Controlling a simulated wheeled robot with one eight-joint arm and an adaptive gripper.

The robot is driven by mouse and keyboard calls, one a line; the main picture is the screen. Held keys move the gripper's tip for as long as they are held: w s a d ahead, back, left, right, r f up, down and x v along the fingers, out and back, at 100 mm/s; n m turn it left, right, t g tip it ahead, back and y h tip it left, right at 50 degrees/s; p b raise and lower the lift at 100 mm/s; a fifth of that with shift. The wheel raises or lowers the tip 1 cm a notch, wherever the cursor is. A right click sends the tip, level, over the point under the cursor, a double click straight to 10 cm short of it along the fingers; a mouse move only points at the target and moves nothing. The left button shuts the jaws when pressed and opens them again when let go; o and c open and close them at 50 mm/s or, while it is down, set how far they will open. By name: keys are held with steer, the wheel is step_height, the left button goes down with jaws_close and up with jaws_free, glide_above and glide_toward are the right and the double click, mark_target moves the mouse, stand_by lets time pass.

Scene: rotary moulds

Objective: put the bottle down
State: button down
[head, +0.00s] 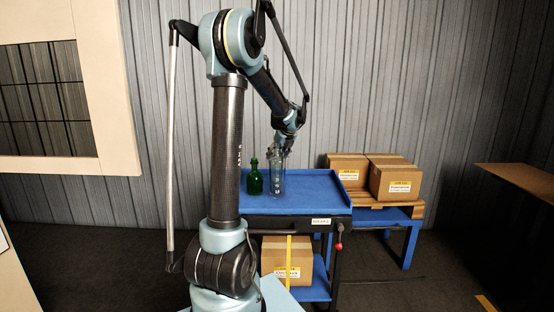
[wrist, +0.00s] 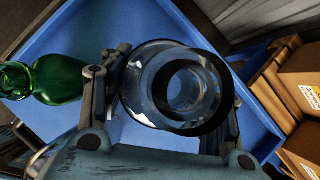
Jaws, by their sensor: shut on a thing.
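A clear glass bottle (head: 278,178) is upright at the blue top of a cart (head: 318,192) in the head view. I cannot tell whether its base touches the surface. My gripper (head: 280,147) is above and around the bottle's upper part. In the wrist view the clear bottle (wrist: 178,88) is seen from above, mouth toward the camera, between the two fingers of my gripper (wrist: 165,100), which is shut on it. A green bottle (head: 255,178) stands on the cart just left of the clear one; it also shows in the wrist view (wrist: 45,80).
The cart top has a raised rim and free blue surface to the right of the bottles. A box (head: 287,258) sits on its lower shelf. More boxes (head: 396,180) stand on a pallet on a blue table (head: 405,222) at the right.

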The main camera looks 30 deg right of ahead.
steer(key=shift+f, duration=0.2)
steer(key=c, duration=0.6)
jaws_free()
steer(key=shift+o, duration=0.2)
steer(key=v, duration=1.2)
steer(key=shift+r, duration=0.1)
